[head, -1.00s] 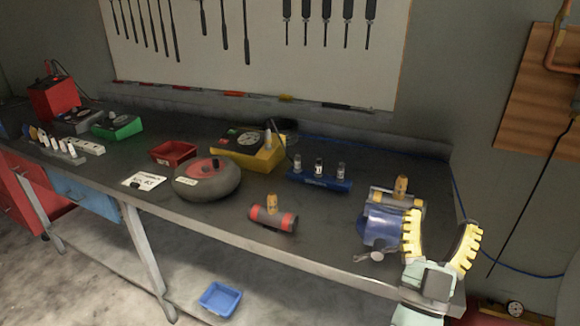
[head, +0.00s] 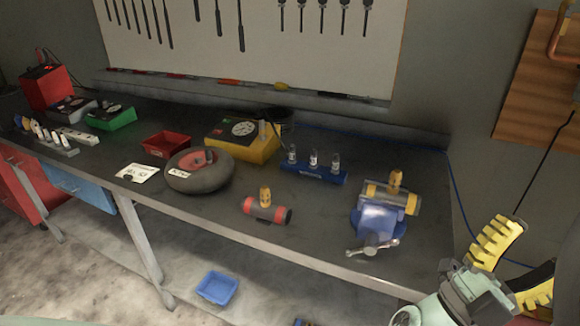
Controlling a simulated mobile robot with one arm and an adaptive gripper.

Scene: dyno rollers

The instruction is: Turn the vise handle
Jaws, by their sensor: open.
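The blue vise (head: 374,216) sits near the right end of the dark workbench, at its front edge. A grey cylinder with yellow bands (head: 392,196) lies across the vise's top. The metal vise handle (head: 372,247) is a bar with rounded ends on the vise's front, lying nearly level in the picture and tilted slightly up to the right. My gripper (head: 527,262), with yellow ribbed fingers, is open and empty at the lower right. It is apart from the handle, to its right and beyond the bench's front right corner in the picture.
On the bench (head: 320,232) are a red-ended cylinder (head: 266,213), a blue rack with small jars (head: 314,171), a grey tyre (head: 199,178) and a yellow device (head: 240,146). A wooden panel (head: 538,85) hangs on the right wall. A blue bin (head: 216,288) lies below the bench.

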